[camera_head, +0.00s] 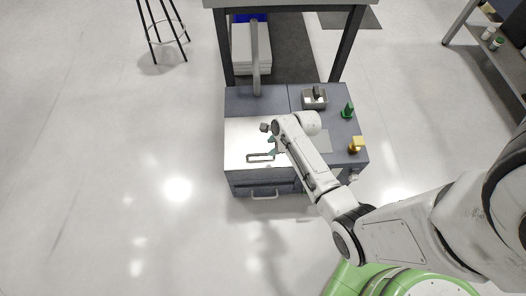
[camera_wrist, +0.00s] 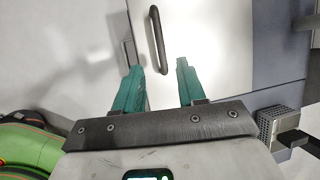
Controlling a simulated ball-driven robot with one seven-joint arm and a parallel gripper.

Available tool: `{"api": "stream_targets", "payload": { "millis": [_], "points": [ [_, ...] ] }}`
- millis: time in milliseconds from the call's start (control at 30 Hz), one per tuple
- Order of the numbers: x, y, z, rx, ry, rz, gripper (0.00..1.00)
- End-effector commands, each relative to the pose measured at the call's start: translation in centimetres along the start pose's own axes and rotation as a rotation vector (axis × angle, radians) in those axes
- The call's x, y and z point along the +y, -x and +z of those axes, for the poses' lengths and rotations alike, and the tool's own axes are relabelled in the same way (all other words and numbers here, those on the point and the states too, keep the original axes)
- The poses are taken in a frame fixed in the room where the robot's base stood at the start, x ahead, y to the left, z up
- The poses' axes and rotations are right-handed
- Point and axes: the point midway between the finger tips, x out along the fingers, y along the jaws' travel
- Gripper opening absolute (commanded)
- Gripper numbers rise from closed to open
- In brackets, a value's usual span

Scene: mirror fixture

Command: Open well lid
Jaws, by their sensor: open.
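The well lid (camera_head: 244,135) is a flat, shiny metal panel lying closed on the left part of the grey bench top. Its bar handle (camera_head: 261,158) is near the front edge. In the wrist view the lid (camera_wrist: 205,30) fills much of the upper picture, and the dark handle (camera_wrist: 157,40) stands just beyond my fingertips. My gripper (camera_head: 272,146) is over the lid, by the handle. I cannot tell the exact height above the lid.
A faucet (camera_head: 256,60) rises behind the lid. To the right on the bench are a grey bin (camera_head: 314,99) holding items, a green object (camera_head: 347,110) and a yellow object (camera_head: 356,144). A drawer handle (camera_head: 264,196) is on the bench front. The floor left is clear.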

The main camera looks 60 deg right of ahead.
Motion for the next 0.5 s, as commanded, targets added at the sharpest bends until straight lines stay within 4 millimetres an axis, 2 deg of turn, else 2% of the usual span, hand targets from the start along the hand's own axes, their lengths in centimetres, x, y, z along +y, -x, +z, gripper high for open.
{"api": "stream_targets", "payload": {
  "millis": [100, 300, 500],
  "points": [
    [0.0, -2.5, 0.0, -0.001, 0.002, 0.001, 0.4],
    [0.0, -6.1, 0.0, 0.0, 0.003, 0.001, 0.4],
    [0.0, -8.3, 0.0, 0.001, 0.004, 0.0, 0.4]
  ]
}}
